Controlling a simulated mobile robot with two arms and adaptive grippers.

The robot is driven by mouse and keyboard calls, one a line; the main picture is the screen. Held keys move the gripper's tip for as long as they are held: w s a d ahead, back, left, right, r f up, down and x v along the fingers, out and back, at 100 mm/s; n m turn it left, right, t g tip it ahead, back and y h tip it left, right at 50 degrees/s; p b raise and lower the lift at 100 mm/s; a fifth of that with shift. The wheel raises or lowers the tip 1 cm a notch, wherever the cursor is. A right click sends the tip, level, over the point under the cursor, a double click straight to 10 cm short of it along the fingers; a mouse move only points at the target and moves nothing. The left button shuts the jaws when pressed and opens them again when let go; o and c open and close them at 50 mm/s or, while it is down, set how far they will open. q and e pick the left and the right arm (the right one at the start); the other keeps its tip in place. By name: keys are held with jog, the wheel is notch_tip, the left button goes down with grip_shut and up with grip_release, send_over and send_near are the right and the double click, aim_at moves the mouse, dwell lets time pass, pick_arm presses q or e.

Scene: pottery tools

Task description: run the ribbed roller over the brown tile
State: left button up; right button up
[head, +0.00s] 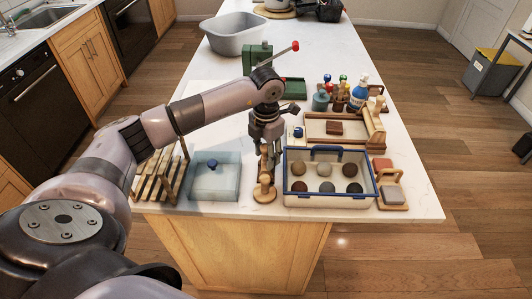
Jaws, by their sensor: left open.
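The brown tile (334,128) lies flat on the wooden-framed board (317,139) on the right half of the counter. A tan cylinder (373,124), which looks like the ribbed roller, sits at the right end of that board, apart from the tile. Its ribs are too small to make out. My left gripper (267,151) points down to the left of the board, above a small wooden stand (265,191) with a round base. It is open, and its fingertips partly overlap the stand in the picture; I cannot tell if they touch. My right gripper is out of view.
A blue-rimmed tray (330,201) with several round balls stands in front of the board. A glass-like box (214,180) and a wooden rack (160,174) are at left. Bottles (358,94), a green press (258,57) and a grey basin (234,33) stand farther back.

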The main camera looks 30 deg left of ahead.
pick_arm(q)
jog(key=shift+r, duration=0.1)
notch_tip(320, 180, up, 12)
jog(key=shift+f, duration=0.1)
dwell(0.4)
